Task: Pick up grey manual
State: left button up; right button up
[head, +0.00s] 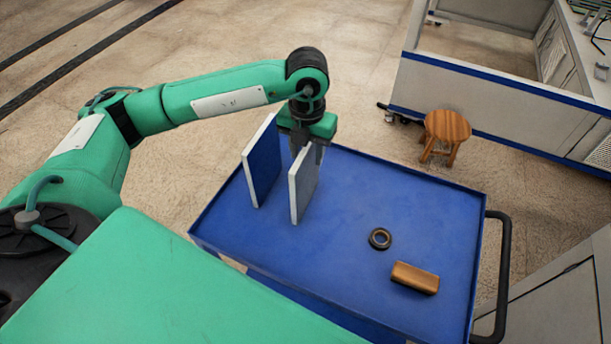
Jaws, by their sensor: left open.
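The grey manual (306,187) stands upright on the blue cart top (348,210), its pale page edge facing me. A blue manual (262,168) stands upright to its left, with a gap between them. My left gripper (318,150) points down at the upper far end of the grey manual. It is open, with a finger showing just past the grey manual's top right edge. The other finger is hidden or hard to make out, so I cannot tell whether the jaws straddle the manual. My right gripper is out of view.
A dark ring (380,239) and a brown block (415,278) lie on the cart's right part. The cart has a raised rim and a black handle (505,275) at right. A wooden stool (447,128) and a white-and-blue bench (480,97) stand beyond.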

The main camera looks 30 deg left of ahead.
aim_at(306, 165)
pick_arm(q)
jog(key=f, duration=0.2)
jog(key=f+p, duration=0.1)
jog(key=shift+a+f, duration=0.2)
jog(key=shift+f, duration=0.15)
jog(key=shift+f+p, duration=0.3)
jog(key=shift+f, duration=0.25)
grip_shut()
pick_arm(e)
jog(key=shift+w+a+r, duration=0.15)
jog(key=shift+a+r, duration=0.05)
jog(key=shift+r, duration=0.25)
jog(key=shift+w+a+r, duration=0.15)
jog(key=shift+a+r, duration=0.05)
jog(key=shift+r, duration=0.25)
